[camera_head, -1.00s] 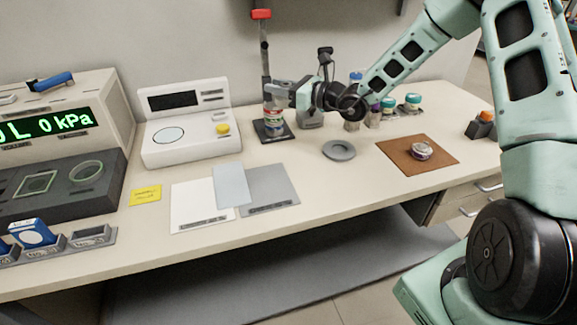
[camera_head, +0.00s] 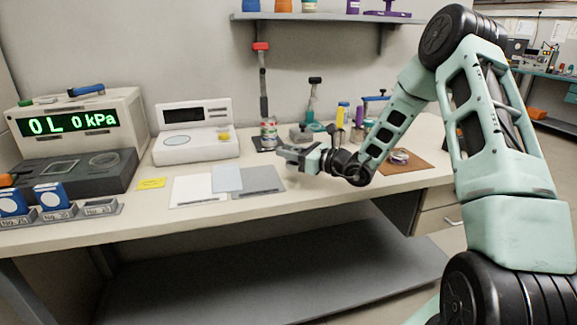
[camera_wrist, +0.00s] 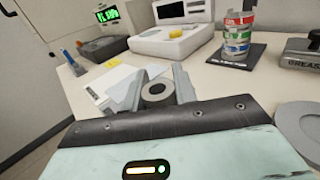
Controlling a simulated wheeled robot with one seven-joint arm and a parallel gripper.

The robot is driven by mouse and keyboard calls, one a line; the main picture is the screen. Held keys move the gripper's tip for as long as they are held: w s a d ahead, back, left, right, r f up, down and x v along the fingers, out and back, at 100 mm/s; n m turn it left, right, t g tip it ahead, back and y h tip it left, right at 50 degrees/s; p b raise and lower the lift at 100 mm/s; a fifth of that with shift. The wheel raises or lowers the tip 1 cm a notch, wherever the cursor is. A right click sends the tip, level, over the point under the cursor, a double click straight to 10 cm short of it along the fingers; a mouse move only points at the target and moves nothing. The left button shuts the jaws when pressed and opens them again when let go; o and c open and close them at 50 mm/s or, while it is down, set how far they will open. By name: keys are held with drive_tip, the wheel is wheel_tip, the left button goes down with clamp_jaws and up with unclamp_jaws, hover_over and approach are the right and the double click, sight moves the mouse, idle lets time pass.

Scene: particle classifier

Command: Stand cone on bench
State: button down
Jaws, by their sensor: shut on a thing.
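The cone (camera_wrist: 156,91) shows in the wrist view as a grey round piece with a dark hole, seen end-on between my two grey fingers. My gripper (camera_wrist: 157,82) is shut on it. In the head view my gripper (camera_head: 291,153) is over the bench (camera_head: 330,186), right of the grey sheet and in front of the can stand. The cone is too small to make out there. I cannot tell whether its lower end touches the bench; the fingers and palm hide it.
A striped can (camera_head: 268,131) stands on a dark base behind my gripper. A flat grey ring (camera_wrist: 300,128) lies right of it in the wrist view. White, blue and grey sheets (camera_head: 262,181) lie to the left. A brown mat (camera_head: 412,172) is partly hidden by my arm.

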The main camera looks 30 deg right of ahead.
sight(289, 164)
drive_tip(key=shift+f, duration=1.9)
drive_tip(key=shift+f+b, duration=0.15)
drive_tip(key=shift+b, duration=0.15)
drive_tip(key=c, duration=1.1)
unclamp_jaws()
